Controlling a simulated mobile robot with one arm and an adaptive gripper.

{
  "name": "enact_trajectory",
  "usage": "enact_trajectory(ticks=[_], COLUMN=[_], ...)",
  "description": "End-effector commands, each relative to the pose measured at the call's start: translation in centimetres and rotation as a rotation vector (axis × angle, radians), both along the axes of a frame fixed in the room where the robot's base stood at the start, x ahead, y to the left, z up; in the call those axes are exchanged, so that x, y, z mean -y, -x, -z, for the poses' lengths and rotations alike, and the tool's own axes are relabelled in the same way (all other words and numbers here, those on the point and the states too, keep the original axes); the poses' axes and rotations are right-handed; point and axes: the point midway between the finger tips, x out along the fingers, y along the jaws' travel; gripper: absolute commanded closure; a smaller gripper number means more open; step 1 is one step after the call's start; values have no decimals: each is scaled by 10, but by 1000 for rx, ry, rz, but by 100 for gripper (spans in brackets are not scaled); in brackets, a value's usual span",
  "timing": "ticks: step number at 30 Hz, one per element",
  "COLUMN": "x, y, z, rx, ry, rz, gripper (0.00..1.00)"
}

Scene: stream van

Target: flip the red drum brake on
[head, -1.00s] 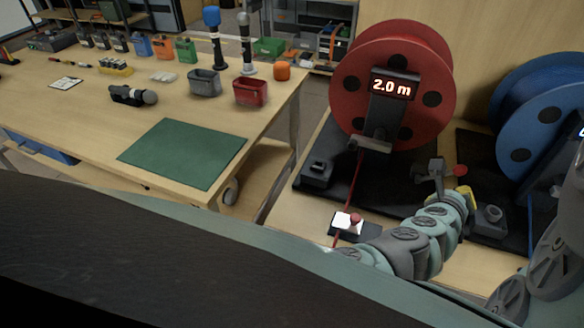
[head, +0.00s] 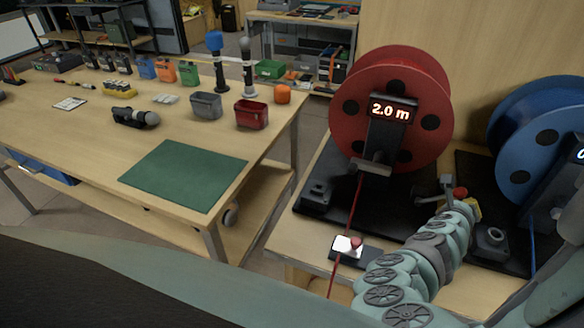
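The red drum (head: 432,79) stands upright on its black base at the right, with a display reading 2.0 m (head: 390,112). A grey lever with a red knob (head: 460,193) stands at the right front of that base; it looks like the brake lever, though its on or off position is unclear. My arm comes up from the bottom right. Its end, with my gripper (head: 470,208) showing a yellow part, is right by the red knob. I cannot tell whether they touch. The fingers are too small and hidden to read.
A blue drum (head: 550,140) stands close at the right, with a small black knob box (head: 490,238) before it. A workbench with a green mat (head: 184,175) is at the left.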

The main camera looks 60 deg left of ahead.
Motion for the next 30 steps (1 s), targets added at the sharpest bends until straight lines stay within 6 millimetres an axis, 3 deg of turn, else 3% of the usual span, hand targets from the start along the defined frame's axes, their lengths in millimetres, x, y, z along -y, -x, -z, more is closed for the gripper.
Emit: enact_trajectory(ticks=[30], x=[-2], y=[1], z=[-7], rx=[-1], ry=[0], rz=[2], gripper=[100])
